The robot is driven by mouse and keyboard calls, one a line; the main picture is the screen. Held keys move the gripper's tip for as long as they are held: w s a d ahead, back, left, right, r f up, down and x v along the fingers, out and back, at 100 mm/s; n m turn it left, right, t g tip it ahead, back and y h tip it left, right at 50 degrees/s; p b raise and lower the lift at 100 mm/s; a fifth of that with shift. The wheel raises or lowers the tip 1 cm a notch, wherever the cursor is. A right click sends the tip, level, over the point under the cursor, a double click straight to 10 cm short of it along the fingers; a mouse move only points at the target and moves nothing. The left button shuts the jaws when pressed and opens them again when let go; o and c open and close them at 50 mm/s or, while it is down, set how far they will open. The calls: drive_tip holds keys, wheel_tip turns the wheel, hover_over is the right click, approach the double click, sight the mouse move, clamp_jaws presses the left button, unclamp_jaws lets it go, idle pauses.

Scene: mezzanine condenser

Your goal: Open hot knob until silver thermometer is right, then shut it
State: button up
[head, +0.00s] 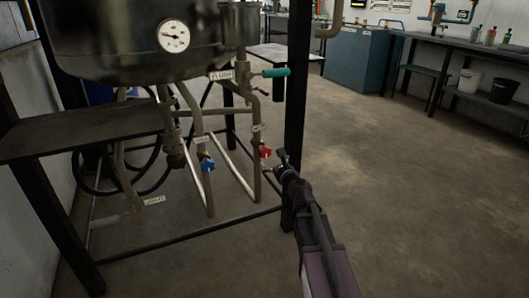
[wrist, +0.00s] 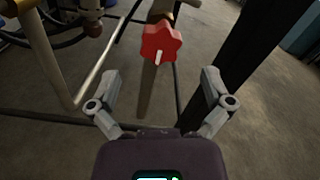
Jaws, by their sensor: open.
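The red star-shaped knob (head: 265,152), which I take as the hot knob, sits on a pipe under the tank. In the wrist view the red knob (wrist: 160,42) is ahead of my gripper, with a white mark on its lower face. My gripper (wrist: 159,74) is open and empty, its fingers spread below the knob and apart from it. In the head view my gripper (head: 280,160) is just right of the knob. A round white dial with a silver rim (head: 173,36) is on the tank front; its needle points left, and its figures are too small to read.
A blue knob (head: 207,164) is on the pipe to the left. A teal-handled valve (head: 275,72) is above. A black upright post (head: 296,90) stands close beside my gripper. Open floor (head: 400,200) lies to the right, with benches beyond.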

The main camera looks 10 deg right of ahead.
sight(266, 152)
drive_tip(key=shift+x, duration=3.5)
drive_tip(key=c, duration=1.1)
